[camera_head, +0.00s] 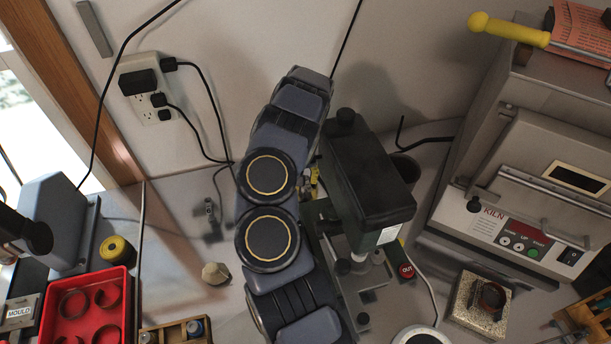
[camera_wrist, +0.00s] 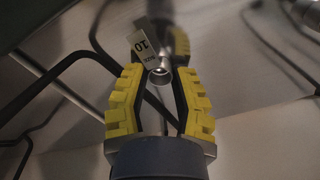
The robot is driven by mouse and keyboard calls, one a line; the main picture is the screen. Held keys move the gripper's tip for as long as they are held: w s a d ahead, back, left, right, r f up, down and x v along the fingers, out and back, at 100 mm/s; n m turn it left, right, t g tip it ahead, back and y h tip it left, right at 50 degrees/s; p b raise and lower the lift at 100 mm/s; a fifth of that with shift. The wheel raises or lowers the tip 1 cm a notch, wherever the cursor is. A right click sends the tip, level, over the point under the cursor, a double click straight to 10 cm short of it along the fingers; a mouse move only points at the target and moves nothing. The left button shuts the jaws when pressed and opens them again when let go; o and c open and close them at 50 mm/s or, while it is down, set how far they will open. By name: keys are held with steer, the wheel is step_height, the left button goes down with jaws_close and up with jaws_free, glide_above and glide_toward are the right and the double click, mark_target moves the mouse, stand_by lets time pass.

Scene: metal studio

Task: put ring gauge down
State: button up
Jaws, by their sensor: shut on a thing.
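My gripper (camera_wrist: 160,98) has yellow ridged finger pads and is shut on the ring gauge (camera_wrist: 160,75). In the wrist view the gauge shows as a small shiny metal end between the fingertips, with a pale tag (camera_wrist: 142,48) marked 10 beside it. The rest of the gauge is dim and blurred beyond the fingers. In the head view only a bit of yellow of my gripper (camera_head: 315,182) shows, between my arm and the dark green machine. The gauge cannot be made out there.
The dark green machine (camera_head: 365,165) stands close to the right of my arm. A kiln (camera_head: 520,205) is at right. A red tray (camera_head: 85,315) with rings is at lower left. A small tan lump (camera_head: 215,274) lies on the worktop. The worktop (camera_head: 175,235) is fairly clear left of my arm.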

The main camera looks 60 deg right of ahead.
steer(key=o, duration=0.8)
steer(key=shift+f, duration=0.1)
step_height(320, 180, up, 12)
steer(key=shift+r, duration=0.2)
steer(key=w+a+r+n, duration=0.3)
steer(key=a+r, duration=0.2)
steer(key=a, duration=0.3)
steer(key=w+a+r+n+y, duration=0.1)
steer(key=w+a+r+n, duration=0.15)
steer(key=a+r, duration=0.45)
steer(key=w+a+r+n, duration=0.2)
steer(key=a+n, duration=0.1)
steer(key=a, duration=0.7)
steer(key=s+a+r+n, duration=0.4)
steer(key=s+a, duration=0.5)
steer(key=a, duration=0.3)
steer(key=s+a+n+g+h, duration=0.1)
steer(key=s+a+n, duration=0.1)
steer(key=s, duration=0.9)
steer(key=shift+a+g, duration=0.4)
steer(key=shift+a, duration=0.35)
